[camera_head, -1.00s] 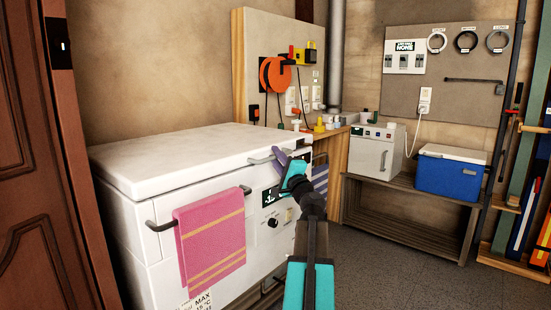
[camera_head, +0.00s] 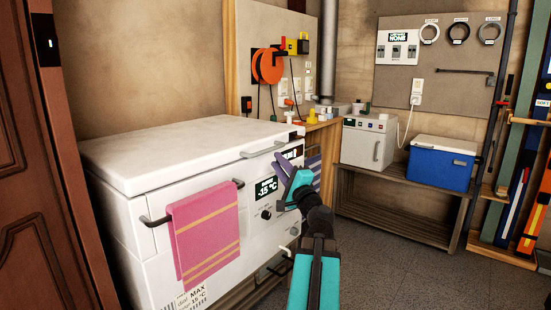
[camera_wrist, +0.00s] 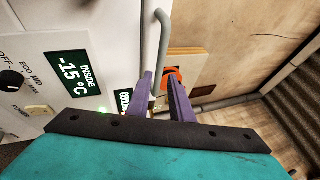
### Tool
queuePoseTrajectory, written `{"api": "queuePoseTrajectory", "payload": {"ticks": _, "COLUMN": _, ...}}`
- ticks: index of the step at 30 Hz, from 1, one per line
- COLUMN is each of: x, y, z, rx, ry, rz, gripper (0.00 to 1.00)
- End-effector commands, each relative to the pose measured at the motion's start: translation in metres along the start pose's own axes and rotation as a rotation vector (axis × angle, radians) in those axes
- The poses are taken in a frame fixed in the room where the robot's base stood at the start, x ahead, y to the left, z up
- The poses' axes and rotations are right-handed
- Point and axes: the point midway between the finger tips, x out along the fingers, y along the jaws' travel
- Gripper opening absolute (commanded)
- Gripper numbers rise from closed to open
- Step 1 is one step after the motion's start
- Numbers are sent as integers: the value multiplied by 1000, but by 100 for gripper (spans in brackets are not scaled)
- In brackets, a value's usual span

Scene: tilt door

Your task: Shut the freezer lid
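The white chest freezer (camera_head: 130,235) stands at the left with its lid (camera_head: 190,150) lying flat across the top; I see no clear gap along its front edge. A grey bar handle (camera_head: 263,150) is on the lid's front near the right end. My gripper (camera_head: 284,172) is just below and right of that handle, in front of the freezer's control panel. In the wrist view its two purple fingers (camera_wrist: 161,88) are apart, with the handle (camera_wrist: 162,40) seen in line with the gap. Whether they touch it is unclear.
A pink towel (camera_head: 205,235) hangs on a rail on the freezer's front. A display (camera_head: 266,187) and knob sit beside it. A wooden bench with a blue cooler (camera_head: 440,165) is at the right. The floor (camera_head: 390,265) between is open.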

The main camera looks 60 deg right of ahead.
Motion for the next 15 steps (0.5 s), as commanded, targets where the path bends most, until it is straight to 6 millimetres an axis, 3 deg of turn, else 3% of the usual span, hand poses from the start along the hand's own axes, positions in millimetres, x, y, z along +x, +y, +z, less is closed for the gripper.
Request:
{"api": "queuePoseTrajectory", "payload": {"ticks": 7, "x": -33, "y": 1, "z": 0, "rx": -1, "ry": 2, "rz": 0, "gripper": 20}}
{"api": "queuePoseTrajectory", "payload": {"ticks": 15, "x": -35, "y": 3, "z": -1, "rx": -2, "ry": -2, "rz": -1, "gripper": 20}}
